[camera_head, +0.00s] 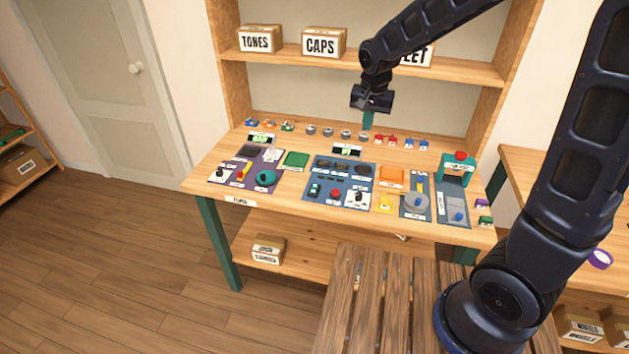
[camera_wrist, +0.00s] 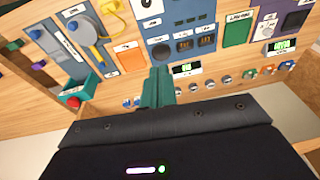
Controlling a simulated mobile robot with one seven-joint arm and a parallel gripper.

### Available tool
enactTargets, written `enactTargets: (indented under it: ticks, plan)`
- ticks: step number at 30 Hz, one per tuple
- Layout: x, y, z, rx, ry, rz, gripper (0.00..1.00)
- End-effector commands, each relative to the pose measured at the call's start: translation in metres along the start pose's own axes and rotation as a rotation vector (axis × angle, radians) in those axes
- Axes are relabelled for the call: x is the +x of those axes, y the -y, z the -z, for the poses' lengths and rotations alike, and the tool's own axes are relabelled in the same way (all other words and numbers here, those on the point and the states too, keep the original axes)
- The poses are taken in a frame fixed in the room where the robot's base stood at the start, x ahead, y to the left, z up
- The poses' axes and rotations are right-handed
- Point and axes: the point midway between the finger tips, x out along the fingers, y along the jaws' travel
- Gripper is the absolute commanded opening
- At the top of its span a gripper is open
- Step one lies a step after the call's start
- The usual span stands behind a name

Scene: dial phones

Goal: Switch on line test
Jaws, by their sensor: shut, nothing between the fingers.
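My gripper (camera_head: 368,121) has teal fingers pointing down over the back of the bench, shut and empty. The fingers also show in the wrist view (camera_wrist: 157,86), near a small green-lit display (camera_wrist: 186,68). A blue middle panel (camera_head: 322,177) lies on the bench in front of the gripper. It carries dark round parts, a red knob (camera_head: 335,193) and a white plate with a black switch (camera_head: 357,198). A purple panel (camera_head: 262,160) to the left has a similar white switch plate (camera_head: 221,173). The small labels are unreadable, so I cannot tell which switch is line test.
A shelf behind holds boxes marked TONES (camera_head: 257,39) and CAPS (camera_head: 324,42); my arm partly hides a third. Small coloured parts and grey rings (camera_head: 328,131) line the bench's back. A teal stand with a red top (camera_head: 459,164) stands at right.

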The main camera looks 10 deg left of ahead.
Motion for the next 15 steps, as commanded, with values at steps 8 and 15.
enactTargets:
  ticks: [8, 15]
  plan:
    - [0.048, 0.079, -0.031, -0.015, 0.006, -0.028, 0.0]
    - [0.079, 0.127, -0.059, -0.023, -0.001, -0.045, 0.0]
